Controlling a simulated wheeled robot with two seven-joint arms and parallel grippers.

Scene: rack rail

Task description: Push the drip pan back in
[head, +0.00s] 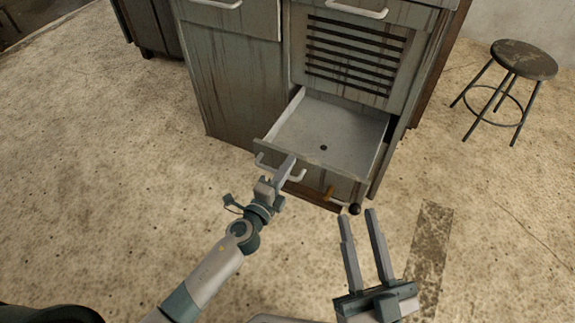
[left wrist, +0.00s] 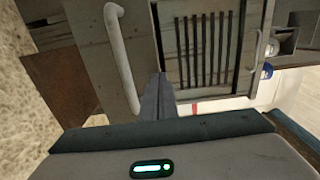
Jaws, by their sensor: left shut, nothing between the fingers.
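The drip pan (head: 325,133) is a light grey drawer, pulled out from the bottom of the grey cabinet (head: 240,90) below a slatted vent panel. Its front carries a white bar handle (head: 266,166), which also shows large in the left wrist view (left wrist: 122,60). My left gripper (head: 287,170) is shut and empty, with its fingertips at the pan's front by the handle. Whether it touches the front I cannot tell. My right gripper (head: 357,215) is open and empty, in front of and to the right of the pan front.
A round stool (head: 524,60) stands at the right. A dark strip (head: 431,245) lies on the floor. The floor in front is otherwise clear.

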